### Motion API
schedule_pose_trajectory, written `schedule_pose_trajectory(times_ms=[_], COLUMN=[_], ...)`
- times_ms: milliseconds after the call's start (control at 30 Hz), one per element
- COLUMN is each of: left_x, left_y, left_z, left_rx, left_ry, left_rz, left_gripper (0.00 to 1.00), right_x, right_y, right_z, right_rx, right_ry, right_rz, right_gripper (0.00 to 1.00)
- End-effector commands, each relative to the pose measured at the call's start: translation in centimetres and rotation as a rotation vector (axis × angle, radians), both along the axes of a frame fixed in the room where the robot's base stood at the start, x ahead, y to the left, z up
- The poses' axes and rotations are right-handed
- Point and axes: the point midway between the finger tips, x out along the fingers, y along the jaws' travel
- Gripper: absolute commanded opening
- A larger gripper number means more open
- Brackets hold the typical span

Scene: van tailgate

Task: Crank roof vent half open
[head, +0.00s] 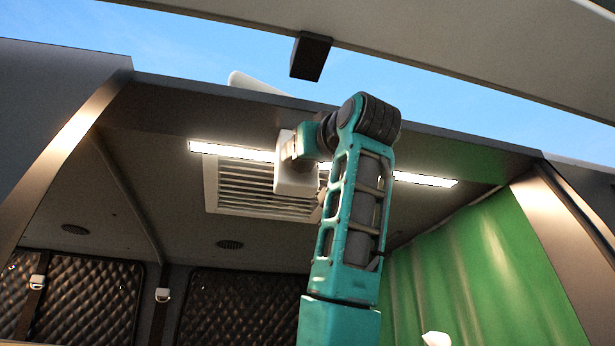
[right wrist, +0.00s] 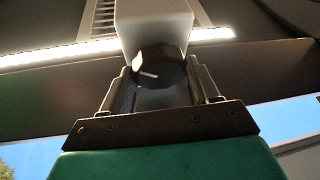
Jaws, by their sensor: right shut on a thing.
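The roof vent (head: 228,187) is a white slatted grille in the van ceiling; part of it also shows in the right wrist view (right wrist: 104,17). A white crank housing (head: 296,183) hangs at its right side. In the right wrist view a dark faceted knob (right wrist: 150,60) with a white pointer line sits under the white housing (right wrist: 155,20). My right gripper (right wrist: 160,82) is shut on this knob, one finger on each side; in the head view it is at the housing (head: 292,147). A white lid (head: 256,84) shows above the roof edge, tilted. My left gripper is not in view.
A bright light strip (head: 425,180) runs along the ceiling past the vent. The raised tailgate (head: 440,50) is overhead, with a black block (head: 310,56) below it. A green curtain (head: 475,270) hangs at right. Quilted panels (head: 245,305) line the back.

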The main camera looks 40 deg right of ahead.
Motion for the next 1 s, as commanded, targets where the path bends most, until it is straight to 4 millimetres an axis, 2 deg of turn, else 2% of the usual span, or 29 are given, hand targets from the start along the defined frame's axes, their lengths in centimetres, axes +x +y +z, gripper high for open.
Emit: schedule_pose_trajectory(times_ms=[100,400,667,700,933,1000], left_x=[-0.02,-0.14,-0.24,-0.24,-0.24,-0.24], left_y=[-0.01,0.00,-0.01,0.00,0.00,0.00], left_z=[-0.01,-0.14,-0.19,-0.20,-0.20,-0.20], left_rx=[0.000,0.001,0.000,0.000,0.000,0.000], left_ry=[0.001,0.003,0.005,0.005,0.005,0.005], left_rz=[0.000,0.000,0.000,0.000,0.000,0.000], left_gripper=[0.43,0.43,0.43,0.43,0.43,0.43], right_x=[-0.01,0.07,0.04,0.04,0.02,0.02], right_y=[0.02,0.13,0.11,0.11,0.11,0.11], right_z=[0.00,-0.04,-0.02,-0.02,-0.01,-0.01], right_rx=[0.000,0.106,0.115,0.115,0.113,0.114], right_ry=[0.000,-0.059,-0.064,-0.064,-0.064,-0.063], right_rz=[0.000,0.001,0.000,0.000,0.001,0.000], right_gripper=[0.30,0.30,0.30,0.61,0.84,0.86])
